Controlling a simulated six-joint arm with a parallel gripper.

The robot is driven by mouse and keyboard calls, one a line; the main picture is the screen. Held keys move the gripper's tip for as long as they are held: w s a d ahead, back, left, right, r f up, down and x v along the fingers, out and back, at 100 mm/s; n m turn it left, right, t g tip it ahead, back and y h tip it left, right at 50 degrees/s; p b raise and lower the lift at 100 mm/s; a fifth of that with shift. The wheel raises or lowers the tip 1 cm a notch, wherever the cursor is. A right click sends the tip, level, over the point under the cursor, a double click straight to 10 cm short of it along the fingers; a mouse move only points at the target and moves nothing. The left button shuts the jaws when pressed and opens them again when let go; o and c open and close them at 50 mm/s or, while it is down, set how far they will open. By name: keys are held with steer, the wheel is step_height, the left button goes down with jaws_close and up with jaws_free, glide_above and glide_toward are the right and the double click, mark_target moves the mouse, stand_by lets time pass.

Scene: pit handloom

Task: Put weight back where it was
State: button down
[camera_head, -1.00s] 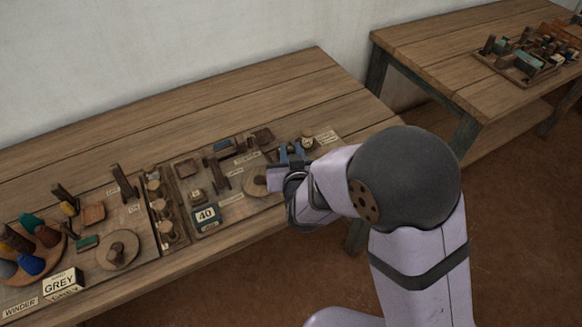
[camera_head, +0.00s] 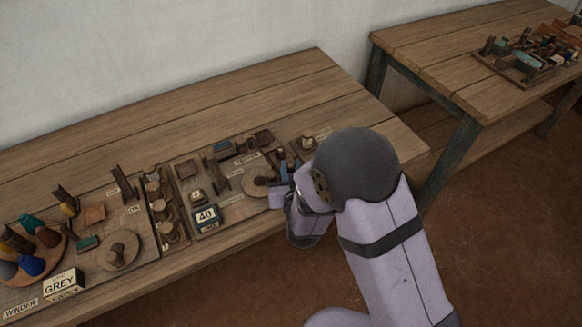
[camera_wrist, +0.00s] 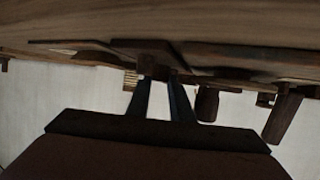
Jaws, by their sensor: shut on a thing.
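My gripper (camera_head: 284,166) is at the right end of the board on the near table, beside a round wooden disc (camera_head: 257,183). In the wrist view its two dark fingers (camera_wrist: 160,82) are shut on a small dark piece (camera_wrist: 158,66), which I take to be the weight. Its shape is mostly hidden, and I cannot tell whether it touches the board. Several rounded wooden pieces (camera_head: 154,186) stand in a narrow rack left of the scale-like box marked 40 (camera_head: 206,217).
The winder board with coloured cones (camera_head: 30,266), a GREY box (camera_head: 63,283) and a knobbed disc (camera_head: 118,251) lies at left. Dark upright pieces (camera_wrist: 207,103) stand near my fingers. The table's back (camera_head: 200,110) is clear. A second table (camera_head: 430,55) holds a filled tray.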

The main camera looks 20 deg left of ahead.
steer(key=shift+f, duration=0.2)
steer(key=c, duration=1.8)
jaws_free()
steer(key=shift+r, duration=0.1)
steer(key=shift+c, duration=0.2)
steer(key=shift+r, duration=0.15)
steer(key=shift+s, duration=0.1)
steer(key=shift+b+v, duration=0.6)
steer(key=shift+v, duration=3.1)
